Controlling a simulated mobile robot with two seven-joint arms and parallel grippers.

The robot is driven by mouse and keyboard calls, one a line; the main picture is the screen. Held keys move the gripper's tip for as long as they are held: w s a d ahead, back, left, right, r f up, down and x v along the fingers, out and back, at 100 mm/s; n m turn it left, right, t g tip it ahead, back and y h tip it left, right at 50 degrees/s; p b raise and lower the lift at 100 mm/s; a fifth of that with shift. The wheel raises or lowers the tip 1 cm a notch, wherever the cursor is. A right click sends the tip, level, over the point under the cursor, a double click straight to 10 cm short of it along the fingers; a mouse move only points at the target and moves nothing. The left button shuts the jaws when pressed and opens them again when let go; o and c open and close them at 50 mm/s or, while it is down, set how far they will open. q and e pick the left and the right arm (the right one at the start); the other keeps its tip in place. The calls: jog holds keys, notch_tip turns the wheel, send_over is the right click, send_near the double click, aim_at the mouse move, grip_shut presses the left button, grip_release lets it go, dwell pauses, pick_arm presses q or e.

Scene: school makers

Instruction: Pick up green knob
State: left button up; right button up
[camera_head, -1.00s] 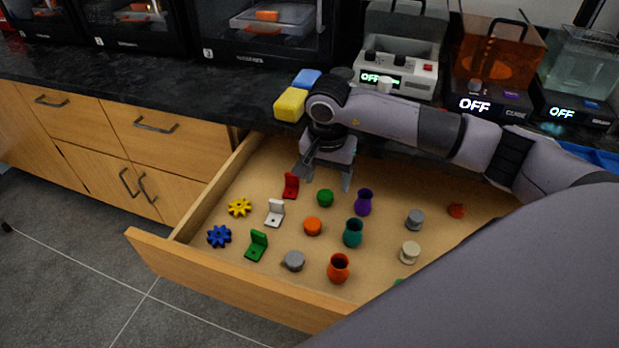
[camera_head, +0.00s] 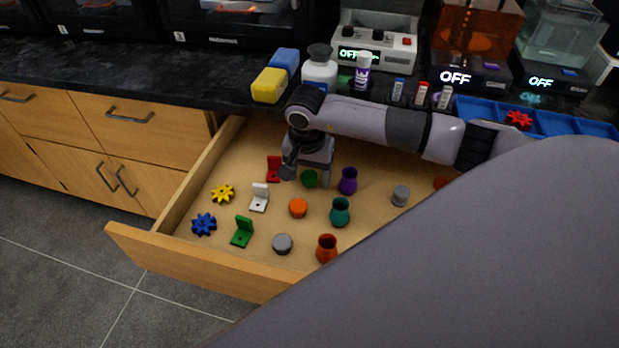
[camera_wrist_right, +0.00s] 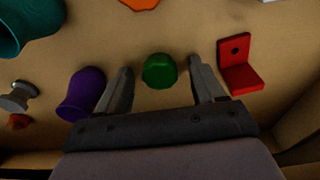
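The green knob (camera_head: 309,178) lies on the floor of the open wooden drawer, near its back. It also shows in the right wrist view (camera_wrist_right: 160,71), between the two fingertips. My right gripper (camera_head: 308,177) is open and reaches down over the knob. In the right wrist view the right gripper (camera_wrist_right: 161,76) has clear gaps on both sides of the knob, and its fingers do not touch it. My left gripper is not in view.
A red bracket (camera_head: 273,169) stands left of the knob, close to one finger. A purple vase (camera_head: 348,181) is close on the right. An orange knob (camera_head: 298,208) and a teal vase (camera_head: 340,212) lie nearer the front. The counter edge overhangs behind.

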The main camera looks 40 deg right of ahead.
jog(key=c, duration=1)
jog(key=shift+r, duration=0.1)
